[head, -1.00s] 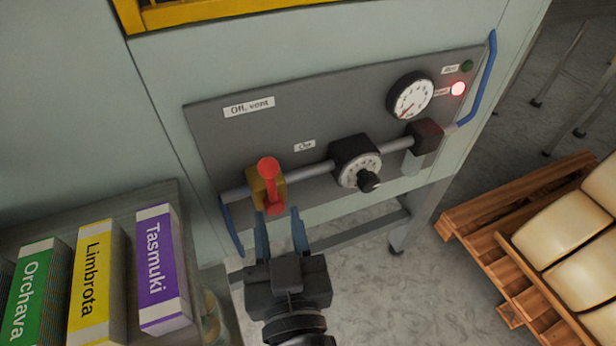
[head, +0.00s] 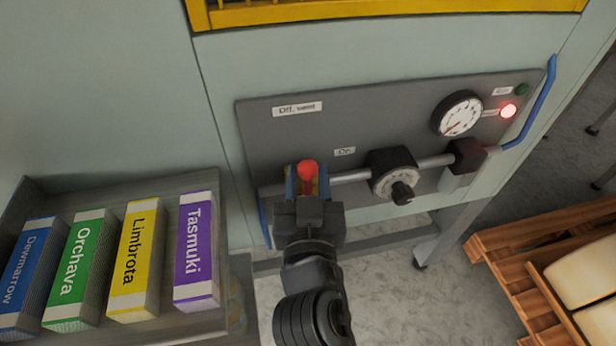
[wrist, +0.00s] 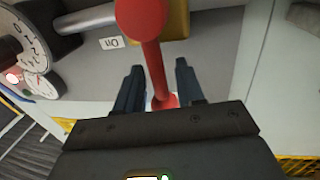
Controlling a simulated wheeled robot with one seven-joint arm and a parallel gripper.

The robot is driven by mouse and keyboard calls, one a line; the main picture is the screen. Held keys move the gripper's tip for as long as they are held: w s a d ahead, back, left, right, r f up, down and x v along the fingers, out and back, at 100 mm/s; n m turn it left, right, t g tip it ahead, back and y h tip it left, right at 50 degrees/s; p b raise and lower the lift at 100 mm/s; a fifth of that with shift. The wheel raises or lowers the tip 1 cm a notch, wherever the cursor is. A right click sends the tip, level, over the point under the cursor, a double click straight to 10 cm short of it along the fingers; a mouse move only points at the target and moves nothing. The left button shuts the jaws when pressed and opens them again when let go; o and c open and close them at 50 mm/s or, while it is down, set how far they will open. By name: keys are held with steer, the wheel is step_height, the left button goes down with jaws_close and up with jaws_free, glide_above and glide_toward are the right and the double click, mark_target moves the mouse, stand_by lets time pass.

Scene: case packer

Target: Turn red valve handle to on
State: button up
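The red valve handle (head: 307,170) is on a yellow valve body at the left end of a grey pipe on the dark panel. Its rounded end shows above my gripper (head: 306,188) in the head view; the rest is hidden behind the gripper. In the wrist view the red handle (wrist: 155,50) runs between the two blue-black fingers of my gripper (wrist: 158,85), with a gap on both sides. The gripper is open around the handle and not closed on it. The "On" label (head: 345,152) is right of the handle; the "Off, vent" label (head: 297,108) is above it.
A black dial knob (head: 402,192) and a pressure gauge (head: 458,114) sit to the right on the panel. A red lamp (head: 508,111) is lit. A shelf with several coloured boxes (head: 137,250) is at left, a wooden pallet (head: 520,255) at right.

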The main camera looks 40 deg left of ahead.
steer(key=shift+c, duration=0.4)
jaws_close()
